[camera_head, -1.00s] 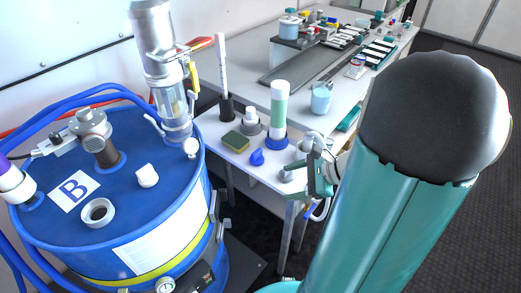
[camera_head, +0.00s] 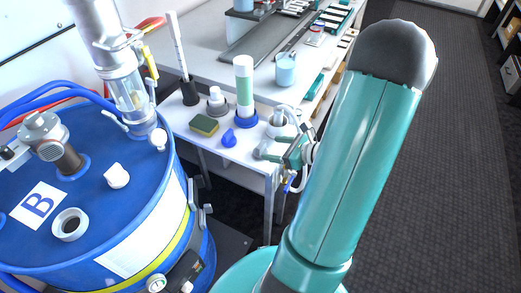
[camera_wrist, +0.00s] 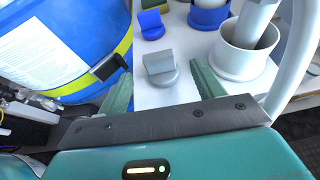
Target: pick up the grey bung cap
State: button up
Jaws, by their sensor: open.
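The grey bung cap (camera_wrist: 160,68), a round base with a raised grip, stands on the white table in the wrist view. My gripper (camera_wrist: 159,75) is open, with one green finger to the left of the cap and one to the right. The cap lies between and slightly beyond the fingertips, and I see no finger touching it. In the head view my gripper (camera_head: 293,152) is over the front of the small table, seen from the side. There I cannot clearly tell the cap from the parts around the fingers.
A blue cap (camera_wrist: 151,24) stands just beyond the grey one. A white cup (camera_wrist: 240,56) holding a grey piece is close to the right finger. A blue drum (camera_head: 120,225) stands left of the table. A sponge (camera_head: 204,125) and a green-white cylinder (camera_head: 244,85) are farther back.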

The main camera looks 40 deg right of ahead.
aim_at(263, 147)
jog(key=x, duration=0.6)
jog(key=shift+a+f, duration=0.1)
jog(key=c, duration=1.1)
